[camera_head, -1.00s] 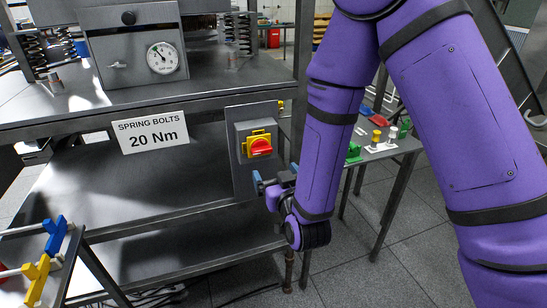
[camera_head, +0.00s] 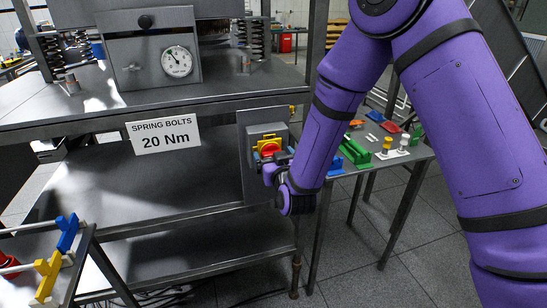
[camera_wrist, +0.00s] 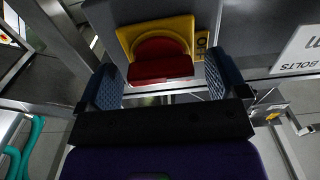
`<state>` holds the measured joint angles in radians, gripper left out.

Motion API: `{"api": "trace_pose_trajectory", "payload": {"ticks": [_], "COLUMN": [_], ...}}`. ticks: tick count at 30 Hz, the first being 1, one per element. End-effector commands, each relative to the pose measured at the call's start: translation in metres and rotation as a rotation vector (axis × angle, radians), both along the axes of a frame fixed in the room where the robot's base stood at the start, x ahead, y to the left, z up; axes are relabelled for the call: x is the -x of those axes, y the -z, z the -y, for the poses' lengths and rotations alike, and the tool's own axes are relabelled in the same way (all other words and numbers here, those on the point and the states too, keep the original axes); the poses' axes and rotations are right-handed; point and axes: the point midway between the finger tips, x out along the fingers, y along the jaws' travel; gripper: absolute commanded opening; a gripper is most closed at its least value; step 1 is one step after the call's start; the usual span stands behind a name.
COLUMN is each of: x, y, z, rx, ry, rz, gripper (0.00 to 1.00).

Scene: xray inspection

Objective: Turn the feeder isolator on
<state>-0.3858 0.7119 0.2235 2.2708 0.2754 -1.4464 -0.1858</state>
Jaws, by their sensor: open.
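The feeder isolator is a red rotary knob (camera_head: 270,149) on a yellow plate (camera_head: 270,137), on a grey box fixed to a grey panel at the right end of the bench. My gripper (camera_head: 270,165) is at the front of the isolator and covers its lower part in the head view. In the wrist view, the red knob (camera_wrist: 160,62) and yellow plate (camera_wrist: 124,36) lie ahead. My gripper's two blue fingers (camera_wrist: 163,84) are spread, one on each side of the knob's lower end. I cannot tell whether they touch it.
A "SPRING BOLTS 20 Nm" sign (camera_head: 164,135) hangs on the bench edge left of the isolator. A box with a dial gauge (camera_head: 178,61) stands on the bench. A side table (camera_head: 408,158) with coloured parts stands right, behind my arm. A rack with blue and yellow clips (camera_head: 48,262) is at lower left.

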Motion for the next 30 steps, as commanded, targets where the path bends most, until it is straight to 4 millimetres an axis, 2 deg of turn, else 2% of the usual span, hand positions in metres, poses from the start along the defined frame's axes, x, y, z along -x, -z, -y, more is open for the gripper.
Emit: {"api": "trace_pose_trajectory", "payload": {"ticks": [5,8,12,22,30], "x": [0.0000,0.0001,0.0002,0.0001,0.0002], "y": [0.0001,0.0001,0.0001,0.0003,0.0009], "z": [0.0001,0.0001,0.0002,0.0007,0.0007], "rx": [0.000,0.000,0.000,-0.033,-0.184], "ry": [0.000,0.000,0.000,0.001,0.001], "rz": [0.000,0.000,0.000,-0.011,-0.055], "gripper": [0.92,0.73,0.42,0.42,0.42]}}
